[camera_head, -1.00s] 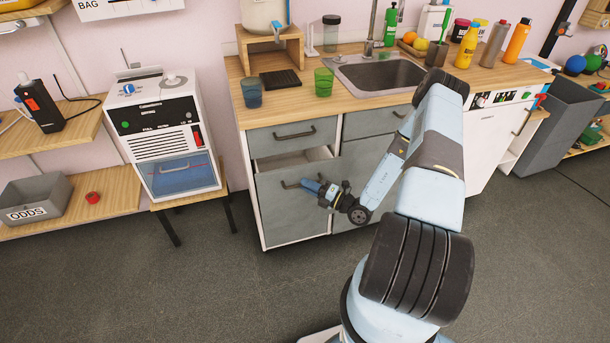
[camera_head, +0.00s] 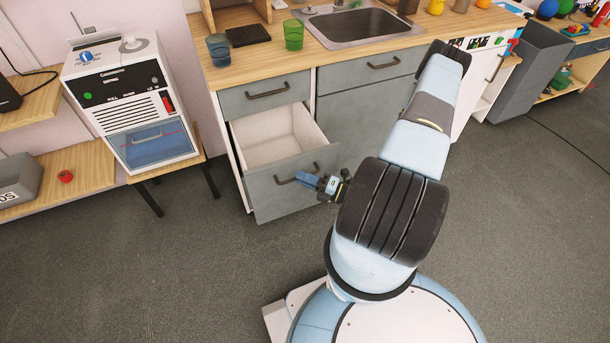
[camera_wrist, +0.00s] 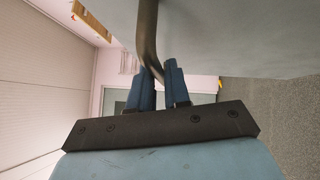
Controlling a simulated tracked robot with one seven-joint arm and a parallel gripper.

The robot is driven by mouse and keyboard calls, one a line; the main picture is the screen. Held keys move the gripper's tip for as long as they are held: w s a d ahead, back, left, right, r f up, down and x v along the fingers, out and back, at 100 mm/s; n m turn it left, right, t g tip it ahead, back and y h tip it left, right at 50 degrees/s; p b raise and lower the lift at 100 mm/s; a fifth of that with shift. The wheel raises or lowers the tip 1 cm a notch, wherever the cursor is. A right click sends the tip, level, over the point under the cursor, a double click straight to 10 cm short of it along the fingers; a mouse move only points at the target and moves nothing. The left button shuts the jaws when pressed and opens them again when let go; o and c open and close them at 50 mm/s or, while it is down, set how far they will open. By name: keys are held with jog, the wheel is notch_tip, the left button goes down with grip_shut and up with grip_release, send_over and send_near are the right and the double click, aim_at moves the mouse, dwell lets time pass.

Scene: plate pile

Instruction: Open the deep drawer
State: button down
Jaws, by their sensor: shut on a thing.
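The deep drawer (camera_head: 290,194) is the lower left drawer of the counter unit, with a grey front. It is pulled well out, and its pale interior (camera_head: 272,147) looks empty from here. My gripper (camera_head: 308,180) is at the right part of the drawer's dark bar handle (camera_head: 284,181). In the wrist view, my two blue fingers (camera_wrist: 158,85) are shut on the handle (camera_wrist: 148,35), which passes between them. The drawer front (camera_wrist: 230,35) fills the upper right of that view.
A shallow drawer (camera_head: 264,94) above is shut. The counter (camera_head: 345,52) holds a sink (camera_head: 362,27), a blue cup (camera_head: 219,49) and a green cup (camera_head: 293,34). A white machine (camera_head: 125,100) on a stand is at left. The floor (camera_head: 190,280) before the drawer is clear.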

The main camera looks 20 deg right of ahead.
jog(key=shift+s+a+f, duration=0.1)
jog(key=shift+f, duration=0.05)
jog(key=c, duration=1.2)
grip_release()
jog(key=shift+o, duration=0.2)
jog(key=v, duration=1.3)
jog(key=shift+s+d, duration=0.15)
jog(key=shift+d, duration=0.2)
